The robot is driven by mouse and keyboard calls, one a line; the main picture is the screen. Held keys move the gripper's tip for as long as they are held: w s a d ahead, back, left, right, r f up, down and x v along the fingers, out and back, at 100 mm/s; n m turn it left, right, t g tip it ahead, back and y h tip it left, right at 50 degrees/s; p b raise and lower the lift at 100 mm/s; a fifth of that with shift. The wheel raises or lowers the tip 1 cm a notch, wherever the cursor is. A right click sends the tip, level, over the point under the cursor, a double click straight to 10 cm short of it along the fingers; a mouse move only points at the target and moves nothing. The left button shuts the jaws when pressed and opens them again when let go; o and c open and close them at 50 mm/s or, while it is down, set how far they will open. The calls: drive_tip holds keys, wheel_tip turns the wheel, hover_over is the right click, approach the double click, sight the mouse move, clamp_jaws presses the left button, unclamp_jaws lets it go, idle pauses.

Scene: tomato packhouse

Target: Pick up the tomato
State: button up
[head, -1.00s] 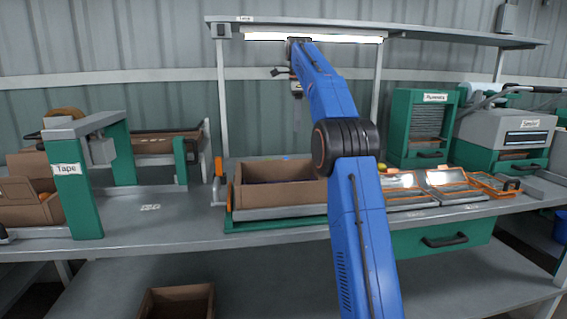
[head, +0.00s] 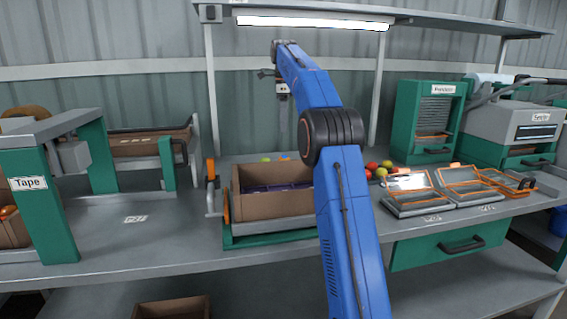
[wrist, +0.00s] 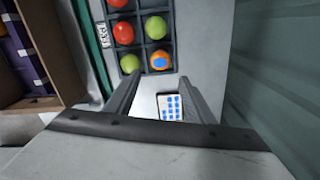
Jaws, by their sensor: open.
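In the wrist view, several tomatoes sit in the cells of a dark divided tray (wrist: 141,44). They include a red one (wrist: 123,33), a yellow-green one (wrist: 156,28), a green one (wrist: 130,63) and an orange one (wrist: 159,62) with a blue spot on top. My gripper (wrist: 158,88) is open, its two fingers reaching toward the tray's near edge, with no tomato between them. In the head view my gripper (head: 283,94) hangs above the bench behind the carton. Several tomatoes (head: 371,166) show right of my arm. The tray is mostly hidden by the carton and my arm.
An open brown carton (head: 270,207) with purple dividers stands on a green stand in front of the tray. A white sheet with blue dots (wrist: 170,106) lies below my fingers. Flat framed panels (head: 420,203) lie right. An overhead shelf (head: 440,20) spans the bench.

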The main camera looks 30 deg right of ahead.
wheel_tip(320, 180, down, 14)
drive_tip(key=shift+r, duration=0.1)
idle(0.6)
drive_tip(key=c, duration=0.5)
